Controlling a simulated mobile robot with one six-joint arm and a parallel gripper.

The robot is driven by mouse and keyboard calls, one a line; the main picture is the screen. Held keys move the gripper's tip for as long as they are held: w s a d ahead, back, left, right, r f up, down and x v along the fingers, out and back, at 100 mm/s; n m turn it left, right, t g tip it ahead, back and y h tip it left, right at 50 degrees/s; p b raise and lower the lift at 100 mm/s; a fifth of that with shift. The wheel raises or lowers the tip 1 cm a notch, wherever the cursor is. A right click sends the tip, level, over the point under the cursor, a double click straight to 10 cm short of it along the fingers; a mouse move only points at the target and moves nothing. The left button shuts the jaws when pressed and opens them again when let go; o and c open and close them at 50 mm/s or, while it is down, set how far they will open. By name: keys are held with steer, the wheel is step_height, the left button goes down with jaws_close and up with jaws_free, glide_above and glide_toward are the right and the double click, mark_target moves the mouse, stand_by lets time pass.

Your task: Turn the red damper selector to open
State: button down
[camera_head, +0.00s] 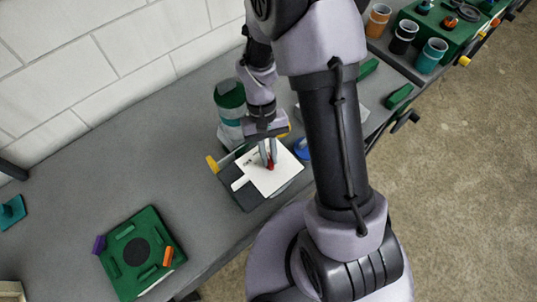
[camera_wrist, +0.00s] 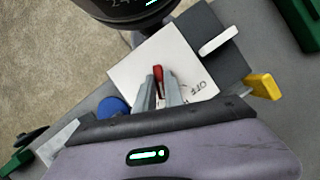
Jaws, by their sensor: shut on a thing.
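The red damper selector (camera_head: 270,164) stands on a white plate (camera_head: 266,184) on the grey bench. In the wrist view the red selector (camera_wrist: 158,74) shows between the fingertips, with its tip above them. My gripper (camera_head: 268,156) reaches down from above and is shut on the selector; it also shows in the wrist view (camera_wrist: 159,92). The white plate (camera_wrist: 130,72) carries dark printed lettering, with "OFF" readable near the right finger. Other lettering is too small or hidden. The selector's base is hidden by the fingers.
A dark block (camera_head: 244,197) lies under the plate, with a white tab (camera_wrist: 219,41) and a yellow piece (camera_wrist: 264,86) beside it. A green-and-white canister (camera_head: 230,104) stands close behind. A blue round piece (camera_head: 302,147) is nearby. A green box (camera_head: 140,252) sits at lower left.

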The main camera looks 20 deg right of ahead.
steer(key=shift+d+m+t+y+b, duration=0.15)
steer(key=shift+m+y+b, duration=0.2)
steer(key=shift+m, duration=0.75)
steer(key=shift+a+m+t+y+b, duration=0.15)
steer(key=shift+m+y, duration=0.3)
steer(key=shift+m, duration=0.65)
steer(key=shift+d, duration=0.1)
steer(key=c, duration=1.4)
jaws_free()
steer(key=shift+c, duration=0.2)
steer(key=p+v, duration=0.4)
steer(key=v, duration=1.3)
steer(key=shift+r, duration=0.2)
steer(key=shift+d, duration=0.1)
